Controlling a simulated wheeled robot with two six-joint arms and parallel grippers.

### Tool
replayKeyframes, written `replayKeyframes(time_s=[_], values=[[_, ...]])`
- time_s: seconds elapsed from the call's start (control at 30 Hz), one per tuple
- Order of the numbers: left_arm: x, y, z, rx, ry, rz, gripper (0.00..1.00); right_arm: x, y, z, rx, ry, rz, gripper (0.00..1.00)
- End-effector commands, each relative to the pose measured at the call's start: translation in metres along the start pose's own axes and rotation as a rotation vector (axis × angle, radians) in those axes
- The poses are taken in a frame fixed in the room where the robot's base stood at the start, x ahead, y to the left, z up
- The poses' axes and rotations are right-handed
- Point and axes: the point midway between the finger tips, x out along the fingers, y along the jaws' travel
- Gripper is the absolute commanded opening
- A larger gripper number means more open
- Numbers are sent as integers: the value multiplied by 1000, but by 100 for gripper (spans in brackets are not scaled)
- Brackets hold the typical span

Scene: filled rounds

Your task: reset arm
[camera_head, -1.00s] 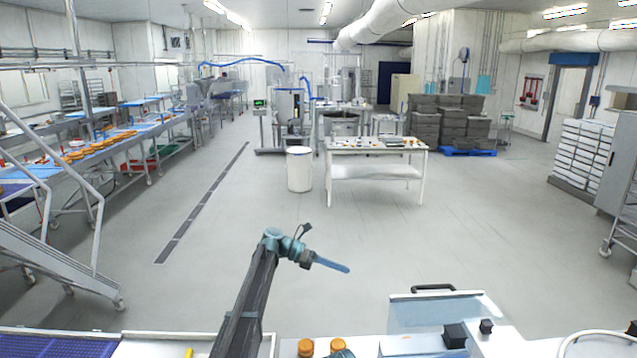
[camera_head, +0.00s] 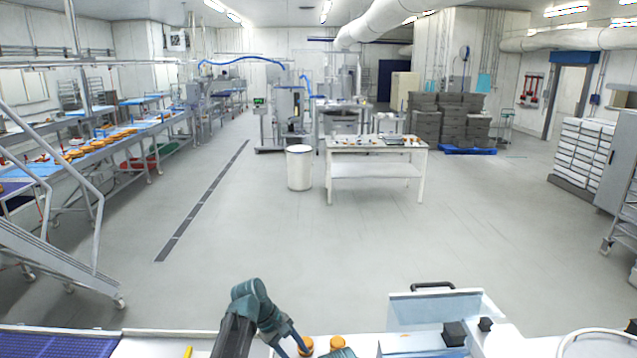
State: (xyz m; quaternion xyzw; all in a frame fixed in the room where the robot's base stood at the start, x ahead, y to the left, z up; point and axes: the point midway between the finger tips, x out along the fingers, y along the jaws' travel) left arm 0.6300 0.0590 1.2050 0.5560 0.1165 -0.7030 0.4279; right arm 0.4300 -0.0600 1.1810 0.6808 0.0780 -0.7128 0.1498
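My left arm comes up from the bottom edge, left of the middle. Its teal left gripper (camera_head: 287,338) points down and to the right over the near counter. Its fingers reach close to an orange-brown filled round (camera_head: 306,346), and I cannot tell whether they touch it or how far they are spread. A second round (camera_head: 338,343) sits just to the right. A small teal part shows below that second round, cut by the bottom edge; I cannot tell what it is. My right gripper is not clearly seen.
A box with a pale lid and dark handle (camera_head: 437,303) stands at the bottom right, with dark blocks (camera_head: 455,335) near it. A purple mat (camera_head: 58,345) lies at the bottom left. A white table (camera_head: 376,160) and white bin (camera_head: 299,168) stand beyond open floor.

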Motion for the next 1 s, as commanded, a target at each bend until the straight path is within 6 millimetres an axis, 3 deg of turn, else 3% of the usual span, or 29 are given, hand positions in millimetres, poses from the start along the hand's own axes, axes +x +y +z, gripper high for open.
replayKeyframes(time_s=[0.03,0.1,0.3,0.47,0.53,0.77,1.0], values=[[-1,-37,12,109,57,-41,50,0,0,0,0,0,0,0],[-3,-68,12,258,124,-103,50,0,0,0,0,0,0,0],[-15,-138,16,593,239,-283,50,0,0,0,0,0,0,0],[-28,-184,21,808,283,-427,50,0,0,0,0,0,0,0],[-5,-183,16,843,274,-445,50,21,-2,-1,0,0,0,0],[51,-188,27,912,235,-487,50,68,-6,-4,-2,1,1,0],[130,-201,43,1015,185,-553,50,136,-12,-9,-5,2,2,0]])
